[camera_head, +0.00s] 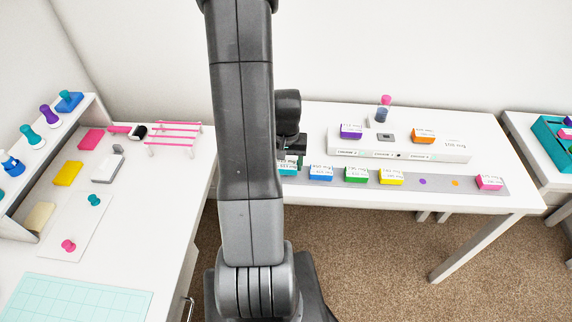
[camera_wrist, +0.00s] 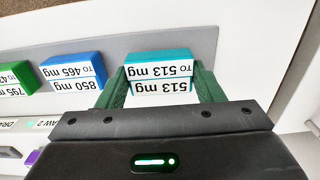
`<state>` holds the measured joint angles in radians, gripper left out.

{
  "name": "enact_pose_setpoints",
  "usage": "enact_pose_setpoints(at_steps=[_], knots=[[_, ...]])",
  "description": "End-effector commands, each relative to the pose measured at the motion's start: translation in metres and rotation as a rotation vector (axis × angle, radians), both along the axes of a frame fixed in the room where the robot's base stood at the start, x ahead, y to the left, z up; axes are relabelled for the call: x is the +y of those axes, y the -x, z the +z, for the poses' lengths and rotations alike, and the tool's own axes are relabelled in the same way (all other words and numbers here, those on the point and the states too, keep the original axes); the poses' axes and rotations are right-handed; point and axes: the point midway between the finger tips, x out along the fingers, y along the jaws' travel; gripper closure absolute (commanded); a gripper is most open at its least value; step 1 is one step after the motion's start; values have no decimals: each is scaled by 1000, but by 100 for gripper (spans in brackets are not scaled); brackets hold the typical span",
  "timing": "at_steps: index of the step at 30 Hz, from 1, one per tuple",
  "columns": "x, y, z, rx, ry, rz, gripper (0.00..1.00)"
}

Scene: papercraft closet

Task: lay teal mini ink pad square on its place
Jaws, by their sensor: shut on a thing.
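The teal mini ink pad (camera_wrist: 160,57) has a white label reading "513 mg" and sits between the green fingers of my gripper (camera_wrist: 160,84) in the wrist view. My gripper is shut on it. In the head view the teal pad (camera_head: 288,170) shows at the left end of the grey strip (camera_head: 405,187), partly hidden by my arm; my gripper (camera_head: 290,158) is just above it. The pad looks roughly in line with the other pads. Whether it touches the strip or hangs slightly above it, I cannot tell. Any mark under it is hidden.
Blue (camera_head: 321,174), green (camera_head: 356,174), yellow (camera_head: 391,177) and pink (camera_head: 489,183) pads stand along the strip. Bare purple (camera_head: 422,181) and orange (camera_head: 455,183) dots show between yellow and pink. Behind is a white drawer unit (camera_head: 400,148) carrying purple and orange pads.

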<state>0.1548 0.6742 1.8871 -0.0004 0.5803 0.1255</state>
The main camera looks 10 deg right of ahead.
Motion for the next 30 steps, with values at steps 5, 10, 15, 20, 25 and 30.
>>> enact_pose_setpoints(at_steps=[5,10,15,20,25,30], knots=[[0,0,-13,1,0,0,65],[0,0,-13,0,0,0,65],[0,0,-17,0,0,0,65],[0,0,-16,0,0,0,17],[0,0,-16,0,0,0,17],[0,0,-13,0,0,0,17]])
